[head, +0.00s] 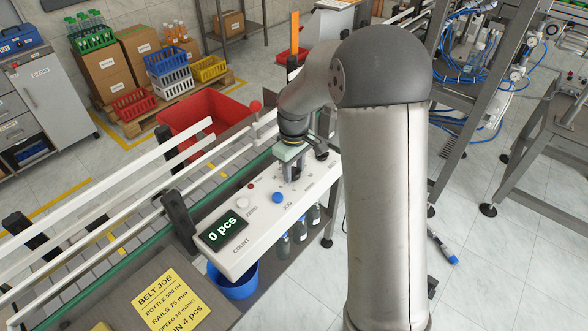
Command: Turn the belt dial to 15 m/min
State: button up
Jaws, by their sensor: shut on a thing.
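A pale control panel (225,247) runs along the front of the conveyor. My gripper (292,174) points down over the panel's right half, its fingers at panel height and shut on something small. The belt dial is hidden by the fingers there; its pointer and setting cannot be read. Parts of the printed scale marks show around the fingers, too small to read. A yellow job note (172,300) at the lower left lists bottle, rails, speed and a piece count; its speed figure is hard to read.
The panel also carries a display (222,231) reading 0 pcs, a white button (242,203) and a blue jog button (277,198). White guide rails (100,215) run behind it. A red bin (205,118) stands beyond. A blue bucket (236,287) and bottles are below the panel.

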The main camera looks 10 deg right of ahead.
aim_at(293, 172)
jog(key=m+b, duration=0.1)
jog(key=m, duration=0.2)
jog(key=shift+f, duration=0.1)
jog(key=shift+a+m+b, duration=0.1)
jog(key=shift+m+b, duration=0.8)
jog(key=shift+m, duration=1.5)
jog(key=o, duration=1)
jog(key=shift+r, duration=0.2)
notch_tip(293, 172, up, 17)
jog(key=shift+r+b, duration=0.15)
jog(key=shift+b, duration=0.5)
